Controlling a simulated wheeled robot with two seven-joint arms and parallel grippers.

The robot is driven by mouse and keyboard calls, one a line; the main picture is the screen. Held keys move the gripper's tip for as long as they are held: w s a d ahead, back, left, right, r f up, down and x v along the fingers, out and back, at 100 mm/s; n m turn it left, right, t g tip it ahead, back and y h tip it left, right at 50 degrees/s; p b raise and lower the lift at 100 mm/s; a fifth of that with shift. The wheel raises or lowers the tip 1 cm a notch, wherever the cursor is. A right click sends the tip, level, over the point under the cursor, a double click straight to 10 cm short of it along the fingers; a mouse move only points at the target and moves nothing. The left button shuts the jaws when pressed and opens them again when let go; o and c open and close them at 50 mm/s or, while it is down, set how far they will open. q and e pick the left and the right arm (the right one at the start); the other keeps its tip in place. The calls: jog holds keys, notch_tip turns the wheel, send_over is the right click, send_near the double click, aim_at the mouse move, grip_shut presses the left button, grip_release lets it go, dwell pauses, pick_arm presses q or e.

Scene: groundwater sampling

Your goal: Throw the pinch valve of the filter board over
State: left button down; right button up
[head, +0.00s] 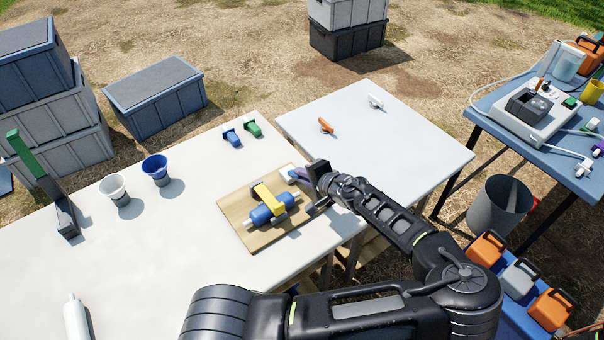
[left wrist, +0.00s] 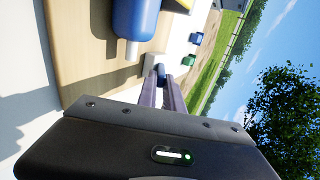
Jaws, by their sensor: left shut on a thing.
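The filter board (head: 235,212) is a tan wooden plate on the white table. It carries a blue filter cylinder (head: 262,215) under a yellow strap (head: 269,199). The pinch valve (head: 287,174) is a small white block at the board's far right edge. In the left wrist view the white block (left wrist: 150,62) has a blue lever (left wrist: 161,71) on it. My left gripper (head: 303,177) reaches in from the right and is shut on this lever. Its fingers (left wrist: 168,93) hide part of the lever. My right gripper is not in view.
Small blue (head: 232,138) and green (head: 252,128) pieces stand behind the board. A white cup (head: 116,190) and a blue cup (head: 156,170) stand to the left. A second white table (head: 400,150) lies to the right, with orange and white pieces. The left table's front is mostly clear.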

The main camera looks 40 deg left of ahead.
aim_at(291, 170)
pick_arm(q)
jog(key=r+p, duration=0.1)
jog(key=p, duration=0.1)
jog(key=a+r+h+p, duration=0.1)
jog(key=shift+w+a+r+p, duration=0.15)
jog(key=shift+a+r+p, duration=0.05)
jog(key=shift+a+p, duration=0.15)
jog(key=shift+w+a+r+p, duration=0.1)
jog(key=shift+a+p, duration=0.05)
jog(key=shift+p, duration=0.25)
jog(key=shift+a+g+h, duration=0.15)
jog(key=shift+g+h, duration=0.15)
jog(key=p, duration=0.1)
jog(key=a+r+h+p, duration=0.1)
jog(key=shift+w+a+p, duration=0.2)
jog(key=shift+a+p, duration=0.05)
jog(key=shift+p, duration=0.05)
jog(key=shift+w+a+g+h+p, duration=0.2)
jog(key=shift+a+g+h+p, duration=0.15)
jog(key=shift+a+h, duration=0.25)
